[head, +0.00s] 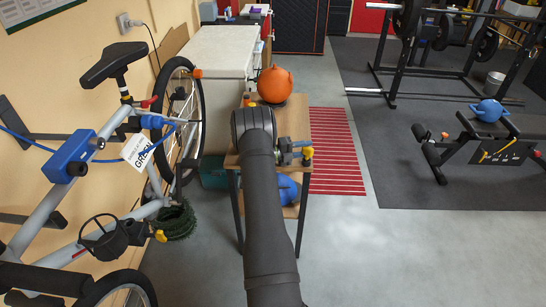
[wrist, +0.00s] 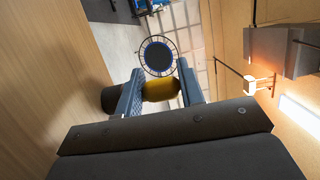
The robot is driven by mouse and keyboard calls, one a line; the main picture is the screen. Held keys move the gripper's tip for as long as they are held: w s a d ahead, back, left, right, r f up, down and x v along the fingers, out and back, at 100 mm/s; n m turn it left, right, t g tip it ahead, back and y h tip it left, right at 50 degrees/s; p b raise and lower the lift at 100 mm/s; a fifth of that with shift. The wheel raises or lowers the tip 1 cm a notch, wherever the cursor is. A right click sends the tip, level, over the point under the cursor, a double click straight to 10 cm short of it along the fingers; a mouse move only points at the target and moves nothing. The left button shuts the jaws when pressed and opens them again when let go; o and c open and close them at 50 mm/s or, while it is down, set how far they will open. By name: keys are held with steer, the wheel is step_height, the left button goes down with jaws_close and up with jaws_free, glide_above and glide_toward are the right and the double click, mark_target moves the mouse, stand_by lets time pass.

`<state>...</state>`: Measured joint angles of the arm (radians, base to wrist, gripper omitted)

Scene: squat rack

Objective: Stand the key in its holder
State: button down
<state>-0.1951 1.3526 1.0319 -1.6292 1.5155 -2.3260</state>
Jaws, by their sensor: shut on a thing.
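My gripper (head: 288,150) is beside the right edge of a small wooden table, partly hidden by my arm. In the wrist view my gripper (wrist: 161,88) is shut on a short piece with a yellow part (wrist: 160,90) and a dark rounded end (wrist: 114,100), seemingly the key. The key's yellow part also shows in the head view (head: 308,152). It lies across the jaws, its dark end sticking out past the left finger. I cannot make out the holder for certain; my arm hides part of the table.
An orange ball (head: 274,83) sits on the wooden table (head: 292,118); a blue object (head: 287,190) is on its lower shelf. A bicycle (head: 95,180) stands at left. A bench (head: 480,150) and rack (head: 400,60) are at right. The grey floor (head: 390,255) at front right is clear.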

steer(key=shift+f, duration=0.15)
steer(key=c, duration=0.9)
jaws_free()
steer(key=shift+o, duration=0.2)
steer(key=shift+v, duration=3.55)
steer(key=shift+d, duration=0.1)
steer(key=shift+w+d, duration=0.1)
steer(key=shift+x, duration=3.3)
